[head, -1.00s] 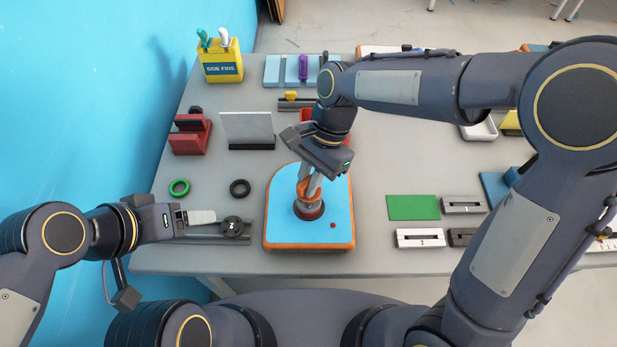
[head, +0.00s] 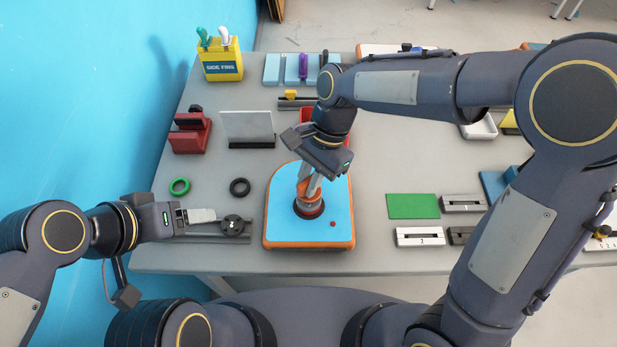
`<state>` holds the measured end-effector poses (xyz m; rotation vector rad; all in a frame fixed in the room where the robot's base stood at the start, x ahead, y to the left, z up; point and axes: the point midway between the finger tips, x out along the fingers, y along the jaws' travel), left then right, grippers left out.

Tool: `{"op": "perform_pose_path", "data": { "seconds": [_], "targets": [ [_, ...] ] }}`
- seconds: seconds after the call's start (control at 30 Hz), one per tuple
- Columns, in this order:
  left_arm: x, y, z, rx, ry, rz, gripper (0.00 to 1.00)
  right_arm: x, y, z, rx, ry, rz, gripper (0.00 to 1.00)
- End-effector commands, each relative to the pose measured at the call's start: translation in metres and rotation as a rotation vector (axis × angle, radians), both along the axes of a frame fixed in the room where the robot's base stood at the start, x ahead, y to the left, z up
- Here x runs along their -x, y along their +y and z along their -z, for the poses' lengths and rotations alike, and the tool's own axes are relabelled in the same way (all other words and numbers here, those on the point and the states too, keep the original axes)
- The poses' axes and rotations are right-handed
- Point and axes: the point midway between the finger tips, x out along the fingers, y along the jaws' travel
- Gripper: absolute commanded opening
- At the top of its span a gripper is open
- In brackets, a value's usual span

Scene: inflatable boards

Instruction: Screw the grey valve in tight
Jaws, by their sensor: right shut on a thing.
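A blue board with an orange edge (head: 280,228) lies on the table in front of me. My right gripper (head: 308,188) comes down over its middle and is shut on an orange piece (head: 303,190). Just below that piece is a dark reddish round part (head: 309,209) on the board. I cannot make out the grey valve; the gripper and orange piece cover that spot. My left gripper (head: 212,216) is low at the table's left front, its tips next to a black round knob (head: 234,226). Whether its jaws are apart is unclear.
Left of the board lie a black ring (head: 240,187) and a green ring (head: 179,187). Behind stand a red holder (head: 190,138), a grey panel (head: 247,127) and a yellow box (head: 221,66). Right are a green mat (head: 412,207) and slotted blocks (head: 420,238).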

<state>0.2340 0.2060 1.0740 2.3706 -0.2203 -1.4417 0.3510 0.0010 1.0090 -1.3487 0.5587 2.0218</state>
Motion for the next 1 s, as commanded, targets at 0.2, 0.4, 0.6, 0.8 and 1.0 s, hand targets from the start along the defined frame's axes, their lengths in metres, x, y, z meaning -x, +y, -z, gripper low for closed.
{"op": "perform_pose_path", "data": {
  "seconds": [0.2,0.4,0.6,0.8,1.0],
  "targets": [
    [0.000,0.000,0.004,0.000,0.000,0.000,0.71,0.000,0.000,0.007,0.000,0.000,0.000,0.00],
    [0.000,0.000,0.007,0.000,0.000,0.000,0.71,0.000,0.000,0.012,0.000,0.000,0.001,0.00],
    [0.000,0.000,0.010,0.000,0.000,0.000,0.71,0.000,0.000,0.017,0.000,0.000,0.001,0.00],
    [0.000,0.000,0.009,0.000,0.000,0.000,0.71,0.000,0.000,0.015,0.000,0.000,0.000,0.39],
    [0.000,0.000,0.009,0.000,0.000,0.000,0.71,0.000,0.000,0.015,0.000,0.000,0.000,0.39]
  ]
}}
